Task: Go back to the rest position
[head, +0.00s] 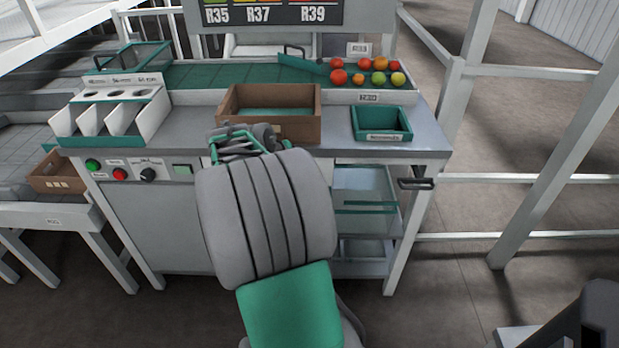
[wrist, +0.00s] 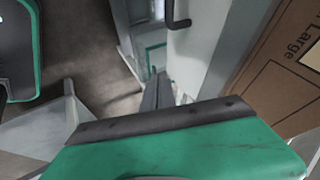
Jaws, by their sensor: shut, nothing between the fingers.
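My gripper (wrist: 157,97) shows in the wrist view as dark fingers, close together and empty, beyond its green housing. In the head view my grey and green arm reaches up to the workbench, and its end (head: 243,142) is at the bench's front edge, in front of the cardboard box (head: 268,127). The arm hides part of the bench front. The fingertips are hard to make out in the head view.
The workbench (head: 345,148) carries a green tray (head: 382,123), several tomatoes (head: 379,79) at the back and a white sorting rack (head: 105,112) at left. A black handle (head: 415,184) juts out at right. Open floor (head: 450,290) lies to the right, with white posts beyond.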

